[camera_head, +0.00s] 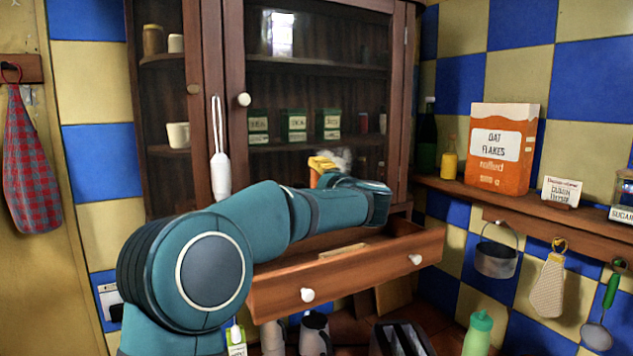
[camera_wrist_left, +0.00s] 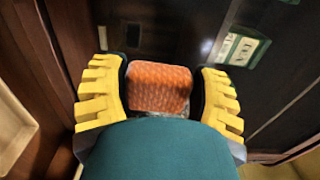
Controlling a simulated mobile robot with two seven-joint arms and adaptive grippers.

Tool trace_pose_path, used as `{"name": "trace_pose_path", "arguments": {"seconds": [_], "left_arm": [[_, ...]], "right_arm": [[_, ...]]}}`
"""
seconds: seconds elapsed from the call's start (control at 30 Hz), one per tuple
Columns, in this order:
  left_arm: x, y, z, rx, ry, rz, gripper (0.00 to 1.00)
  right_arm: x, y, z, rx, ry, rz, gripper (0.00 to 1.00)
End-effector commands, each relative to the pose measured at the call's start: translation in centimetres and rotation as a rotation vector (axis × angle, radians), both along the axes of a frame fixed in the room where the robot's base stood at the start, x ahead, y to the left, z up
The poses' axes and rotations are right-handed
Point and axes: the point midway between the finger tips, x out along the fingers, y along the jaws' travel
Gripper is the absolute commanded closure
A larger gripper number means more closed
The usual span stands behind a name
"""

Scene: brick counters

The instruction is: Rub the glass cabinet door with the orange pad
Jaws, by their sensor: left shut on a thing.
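The orange pad (camera_wrist_left: 160,88) sits between the yellow fingers of my left gripper (camera_wrist_left: 160,95) in the left wrist view, and the gripper is shut on it. In the head view my left gripper (camera_head: 322,164) shows as a small yellow tip in front of the glass cabinet door (camera_head: 315,90), mostly hidden by my arm. A whitish smear (camera_head: 342,158) shows beside the gripper, at the lower part of the glass. Whether the pad touches the glass cannot be told. The door looks closed, with a white knob (camera_head: 244,99) on its left frame. My right gripper is not in view.
An open drawer (camera_head: 350,270) juts out below the door, under my left forearm. A white brush-like thing (camera_head: 220,170) hangs on the cabinet's left frame. A shelf (camera_head: 520,210) at the right holds an oat flakes box (camera_head: 499,150) and bottles; utensils hang below it.

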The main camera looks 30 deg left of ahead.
Motion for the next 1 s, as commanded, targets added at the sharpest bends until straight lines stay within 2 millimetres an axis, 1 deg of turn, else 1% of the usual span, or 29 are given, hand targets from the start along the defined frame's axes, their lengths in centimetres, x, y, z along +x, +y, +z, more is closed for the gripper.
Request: {"name": "trace_pose_path", "arguments": {"seconds": [0.27,1.0], "left_arm": [[0.0,0.1,0.0,0.000,0.000,0.001,0.64],[0.6,1.3,0.0,0.000,0.000,0.001,0.64]], "right_arm": [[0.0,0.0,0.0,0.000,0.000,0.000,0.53],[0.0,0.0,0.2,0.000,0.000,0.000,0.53]]}}
